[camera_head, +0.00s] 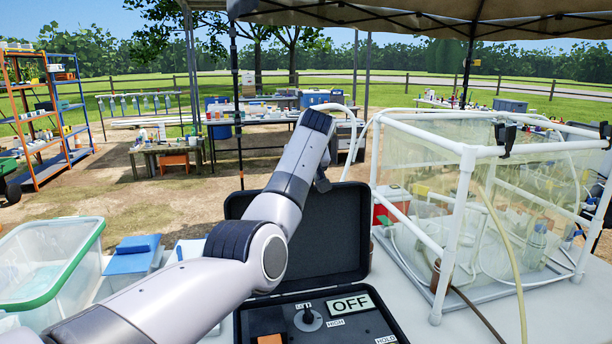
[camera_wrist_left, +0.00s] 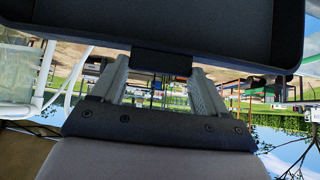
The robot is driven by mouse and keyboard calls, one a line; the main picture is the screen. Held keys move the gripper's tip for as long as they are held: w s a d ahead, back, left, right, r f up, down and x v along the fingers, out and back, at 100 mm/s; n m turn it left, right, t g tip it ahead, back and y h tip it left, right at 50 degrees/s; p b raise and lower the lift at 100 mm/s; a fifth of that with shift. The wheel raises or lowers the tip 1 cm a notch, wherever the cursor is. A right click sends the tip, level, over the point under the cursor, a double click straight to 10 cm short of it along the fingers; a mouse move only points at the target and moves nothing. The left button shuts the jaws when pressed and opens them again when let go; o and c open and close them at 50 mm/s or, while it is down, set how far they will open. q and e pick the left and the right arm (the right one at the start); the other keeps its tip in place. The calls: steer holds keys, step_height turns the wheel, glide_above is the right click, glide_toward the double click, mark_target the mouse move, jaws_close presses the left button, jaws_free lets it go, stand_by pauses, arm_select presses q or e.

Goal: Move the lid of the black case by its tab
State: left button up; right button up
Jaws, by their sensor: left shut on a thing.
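The black case (camera_head: 237,325) sits on the white table, with a control panel marked OFF (camera_head: 350,304) in its base. Its lid (camera_head: 335,235) stands open, roughly upright at the back of the case. In the left wrist view the lid's dark underside (camera_wrist_left: 225,22) fills the top. The tab (camera_wrist_left: 160,63) projects from the lid's edge between the two fingers of my left gripper (camera_wrist_left: 160,72), which is shut on it. In the head view my left arm crosses in front of the lid and hides part of it and the tab. My right gripper is not in view.
A clear bin with a green rim (camera_head: 62,275) and blue packs (camera_head: 135,255) stand left of the case. A white pipe frame with clear sheeting (camera_head: 465,190) stands close on the right. Bare table (camera_head: 390,285) shows between frame and case.

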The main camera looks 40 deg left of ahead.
arm_select(q)
steer(key=shift+a+r, duration=0.1)
steer(key=shift+r, duration=0.35)
steer(key=o, duration=1.5)
steer(key=shift+f, duration=0.1)
steer(key=b+v, duration=0.2)
steer(key=v, duration=0.5)
steer(key=shift+s, duration=0.2)
steer(key=shift+d, duration=0.2)
